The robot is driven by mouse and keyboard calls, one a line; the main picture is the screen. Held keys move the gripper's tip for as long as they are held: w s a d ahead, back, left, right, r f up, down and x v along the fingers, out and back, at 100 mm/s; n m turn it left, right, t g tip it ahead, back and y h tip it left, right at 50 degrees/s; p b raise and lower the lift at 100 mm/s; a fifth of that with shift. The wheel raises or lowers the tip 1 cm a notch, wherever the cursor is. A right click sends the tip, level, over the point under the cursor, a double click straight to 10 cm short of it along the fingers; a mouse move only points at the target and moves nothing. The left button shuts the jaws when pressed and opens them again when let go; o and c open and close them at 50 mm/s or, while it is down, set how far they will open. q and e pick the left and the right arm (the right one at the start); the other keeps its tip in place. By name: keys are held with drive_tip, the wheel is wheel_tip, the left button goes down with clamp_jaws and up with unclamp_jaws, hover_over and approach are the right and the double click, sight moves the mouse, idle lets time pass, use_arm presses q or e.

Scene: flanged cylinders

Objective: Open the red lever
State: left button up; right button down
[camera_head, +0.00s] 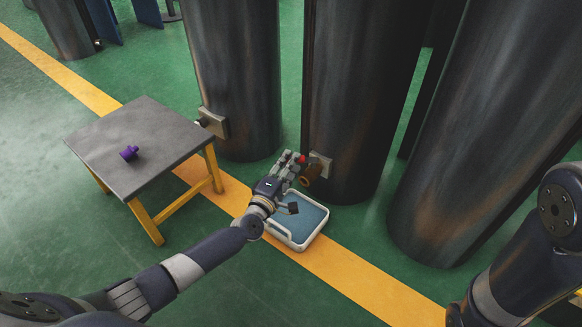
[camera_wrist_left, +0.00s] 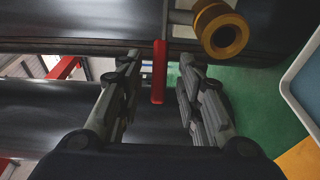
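The red lever (camera_wrist_left: 159,72) is a narrow upright bar in the left wrist view. A small part of the red lever (camera_head: 301,158) also shows at the fingertips in the head view. My left gripper (camera_wrist_left: 158,62) is open, with one finger on each side of the lever and a visible gap to both. The left gripper (camera_head: 290,160) reaches to the middle cylinder's fitting in the head view. A brass flanged outlet (camera_wrist_left: 222,30) sits right of the lever; the outlet (camera_head: 311,175) is beside the fingers. My right gripper is out of view.
A white-rimmed tray with a blue inside (camera_head: 314,208) lies on the floor below my left gripper. A grey table (camera_head: 100,143) with a purple part (camera_head: 129,153) stands at left. Large dark cylinders (camera_head: 365,90) rise behind. The green floor at far left is clear.

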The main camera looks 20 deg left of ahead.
use_arm(q)
drive_tip(key=shift+w+d, duration=0.15)
drive_tip(key=shift+w, duration=0.45)
clamp_jaws()
